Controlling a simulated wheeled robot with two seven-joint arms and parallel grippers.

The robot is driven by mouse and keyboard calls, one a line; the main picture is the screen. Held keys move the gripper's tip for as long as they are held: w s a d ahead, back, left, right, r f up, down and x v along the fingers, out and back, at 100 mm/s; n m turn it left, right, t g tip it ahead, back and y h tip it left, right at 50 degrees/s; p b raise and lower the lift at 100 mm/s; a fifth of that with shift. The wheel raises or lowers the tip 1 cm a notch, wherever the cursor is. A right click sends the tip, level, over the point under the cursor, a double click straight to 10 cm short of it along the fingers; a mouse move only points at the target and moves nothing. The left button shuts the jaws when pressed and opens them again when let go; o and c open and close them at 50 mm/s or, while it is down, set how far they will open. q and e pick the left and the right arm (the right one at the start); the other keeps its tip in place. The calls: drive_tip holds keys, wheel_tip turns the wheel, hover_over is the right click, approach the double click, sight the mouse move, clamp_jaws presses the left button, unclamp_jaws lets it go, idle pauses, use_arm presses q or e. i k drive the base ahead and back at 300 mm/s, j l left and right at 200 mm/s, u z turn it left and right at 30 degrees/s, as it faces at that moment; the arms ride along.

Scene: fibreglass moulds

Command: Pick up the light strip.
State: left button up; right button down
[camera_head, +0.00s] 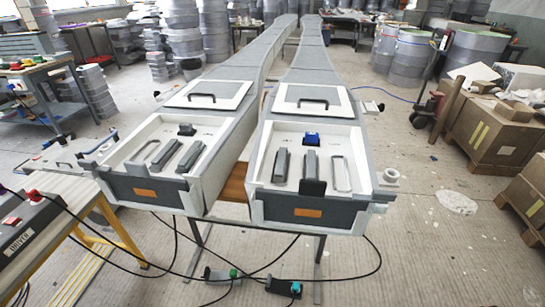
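Two long grey moulds end towards me in white open trays, a left tray (112,163) and a right tray (367,160). The left tray holds a pale narrow frame-like strip (145,150) and two darker grey bars (164,155) and (190,157). The right tray holds two grey bars (281,165) and (311,163) and a pale outlined strip (341,173). Both pale strips look light; I cannot tell which one the task names. Neither of my grippers is in view.
A black block (313,188) stands at the right tray's front edge. A table with a control box (28,222) is at lower left. Black cables hang below the trays. Cardboard boxes (490,135) stand at right. Open floor lies right of the moulds.

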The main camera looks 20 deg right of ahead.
sight(186, 162)
drive_tip(key=i+l+z, duration=0.1)
drive_tip(key=z, duration=0.25)
drive_tip(key=i+l+z, duration=0.1)
drive_tip(key=z, duration=0.25)
drive_tip(key=i+l+z, duration=0.1)
drive_tip(key=z, duration=0.2)
